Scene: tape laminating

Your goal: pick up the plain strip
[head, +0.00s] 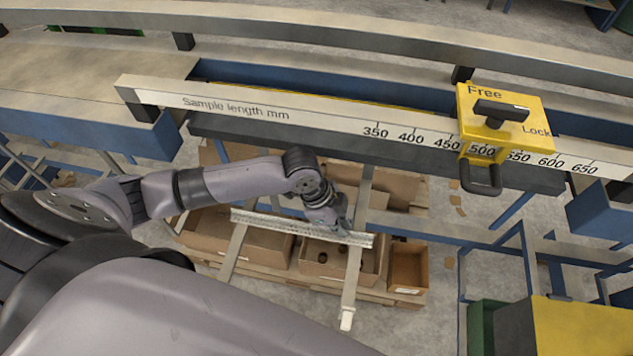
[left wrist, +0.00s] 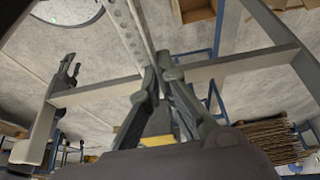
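My left gripper (head: 338,222) reaches down to the right part of a long, thin grey metal piece lying across two pale support bars. In the left wrist view my left gripper (left wrist: 160,68) has its fingertips drawn close together on a narrow plain strip (left wrist: 146,30). The strip runs away from the tips beside a perforated metal strip (left wrist: 122,28); I cannot tell whether the two touch. In the head view the perforated strip (head: 270,223) shows left of the gripper, and the plain one is hard to separate from it.
A long ruler beam (head: 330,115) with a yellow stop block (head: 505,120) runs behind the gripper. Cardboard boxes (head: 250,242) stand on a pallet below. The pale right support bar (head: 352,285) hangs close to the gripper. Blue frames (head: 500,245) stand at right.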

